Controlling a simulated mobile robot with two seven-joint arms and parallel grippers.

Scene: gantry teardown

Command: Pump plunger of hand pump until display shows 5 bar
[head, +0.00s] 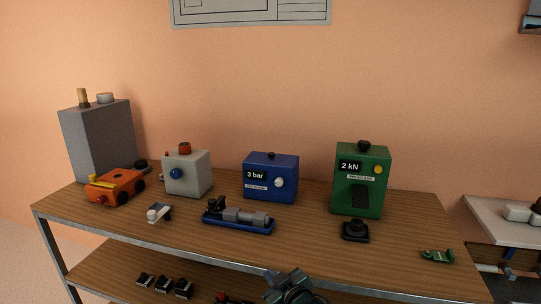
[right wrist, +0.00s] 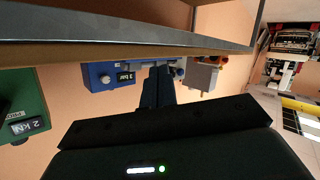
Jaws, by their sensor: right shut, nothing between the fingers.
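The blue box (head: 271,180) stands mid-table in the head view; its display (head: 256,175) reads 3 bar. A black knob (head: 271,155) sits on its top and a pale round knob (head: 279,182) is on its front. I take this box as the hand pump; its label is too small to read. In the right wrist view the blue box (right wrist: 100,77) appears upside down. My right gripper (head: 292,283) is at the table's front edge, low in the head view, well apart from the box. Its fingers (right wrist: 158,85) are shut and empty. My left gripper is out of view.
A blue-based device (head: 238,222) lies in front of the blue box. A grey box (head: 188,173) stands left, a green 2 kN box (head: 361,180) right with a black block (head: 355,230) before it. An orange device (head: 115,187) is far left. Bare wood (head: 310,225) lies between.

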